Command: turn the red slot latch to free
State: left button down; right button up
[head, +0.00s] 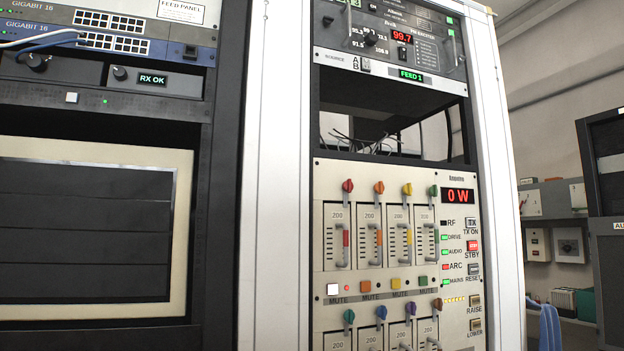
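The red slot latch (347,186) is a small red knob at the top of the leftmost module in the upper row of the amplifier panel (320,260). It sits at the left end of a row with an orange latch (379,188), a yellow latch (407,189) and a green latch (433,191). Below the red latch is its module (338,220), marked 200, with a red strip and a grey handle (343,258). The latch's exact turn angle is too small to tell. Neither of my grippers is in view.
A lower row holds a teal latch (349,316), a blue latch (381,312) and others. Mute buttons (334,289) lie between the rows. The display (458,195) reads 0 W. An open rack bay (400,120) with loose cables is above. Another rack (90,240) stands left.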

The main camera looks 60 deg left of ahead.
aim_at(348, 185)
jog(key=u, duration=2)
